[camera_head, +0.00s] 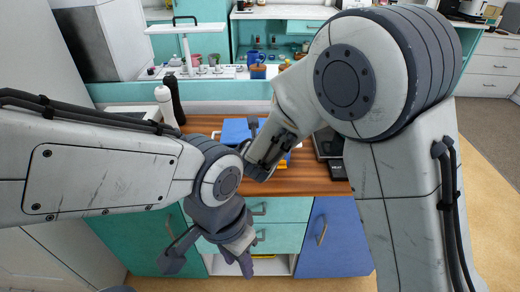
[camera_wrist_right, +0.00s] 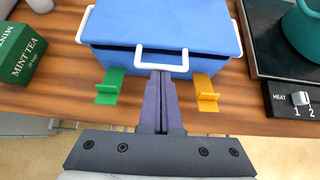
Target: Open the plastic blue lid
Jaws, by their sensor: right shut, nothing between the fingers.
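A blue plastic box with a blue lid (camera_wrist_right: 165,28) stands on the wooden counter in the right wrist view. A dark strip shows under the lid's front edge; I cannot tell whether it is a gap or a seam. White handles sit on the front and sides; the front handle (camera_wrist_right: 178,68) is at the fingertips. My right gripper (camera_wrist_right: 161,74) is shut and empty at this handle; contact is unclear. In the head view the lid (camera_head: 236,130) is partly hidden by my right arm. My left gripper (camera_head: 246,266) hangs low before the drawers, its opening unclear.
A green clip (camera_wrist_right: 110,88) and a yellow clip (camera_wrist_right: 206,92) lie before the box. A mint tea box (camera_wrist_right: 22,52) stands left. A stove with a heat knob (camera_wrist_right: 299,98) and a teal pot (camera_wrist_right: 303,30) is right. Bottles (camera_head: 166,104) stand at the counter's left.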

